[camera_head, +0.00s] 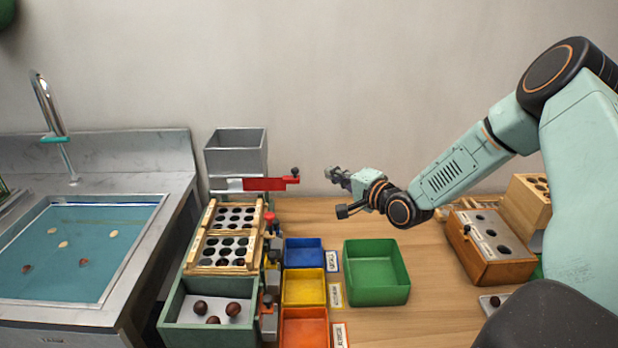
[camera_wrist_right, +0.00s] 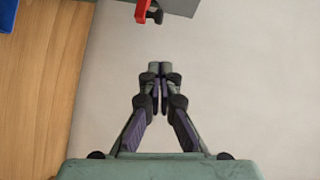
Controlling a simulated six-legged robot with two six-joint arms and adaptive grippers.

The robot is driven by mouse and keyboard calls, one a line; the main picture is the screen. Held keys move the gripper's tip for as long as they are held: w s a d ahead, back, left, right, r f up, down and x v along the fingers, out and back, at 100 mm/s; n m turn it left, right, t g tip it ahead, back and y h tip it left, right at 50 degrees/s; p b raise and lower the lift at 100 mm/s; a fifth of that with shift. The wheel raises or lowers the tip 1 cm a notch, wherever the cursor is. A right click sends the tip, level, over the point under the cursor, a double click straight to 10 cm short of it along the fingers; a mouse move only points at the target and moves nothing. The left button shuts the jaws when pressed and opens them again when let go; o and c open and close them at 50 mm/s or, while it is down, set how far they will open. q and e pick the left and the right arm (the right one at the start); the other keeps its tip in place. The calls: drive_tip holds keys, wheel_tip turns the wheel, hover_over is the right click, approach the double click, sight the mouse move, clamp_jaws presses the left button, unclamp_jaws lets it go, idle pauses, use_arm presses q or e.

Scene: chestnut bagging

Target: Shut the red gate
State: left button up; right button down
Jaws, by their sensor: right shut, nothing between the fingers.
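The red gate (camera_head: 264,184) is a flat red bar with a dark knob (camera_head: 295,172) at its right end. It sticks out to the right at the foot of the grey metal hopper (camera_head: 236,152). In the right wrist view, the end of the red gate (camera_wrist_right: 141,10) and its dark knob show at the top edge, beyond the fingertips. My right gripper (camera_head: 333,174) is shut and empty, a short way to the right of the knob and apart from it. It also shows in the right wrist view (camera_wrist_right: 160,70). My left gripper is not in view.
Below the hopper stand wooden hole trays (camera_head: 224,249) and a green box with chestnuts (camera_head: 180,325). Blue (camera_head: 303,252), yellow (camera_head: 303,288), orange (camera_head: 304,327) and green (camera_head: 376,272) bins stand to the right. A sink (camera_head: 80,245) is at left.

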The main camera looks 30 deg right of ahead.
sight(271, 180)
drive_tip(key=w+a+f+b, duration=0.1)
drive_tip(key=w+a, duration=0.2)
drive_tip(key=w, duration=0.3)
drive_tip(key=shift+w+f, duration=0.3)
drive_tip(key=shift+a, duration=0.1)
drive_tip(key=w+a+b, duration=0.2)
drive_tip(key=a, duration=0.1)
drive_tip(key=w+a+b, duration=0.1)
drive_tip(key=shift+a, duration=0.35)
drive_tip(key=shift+r, duration=0.1)
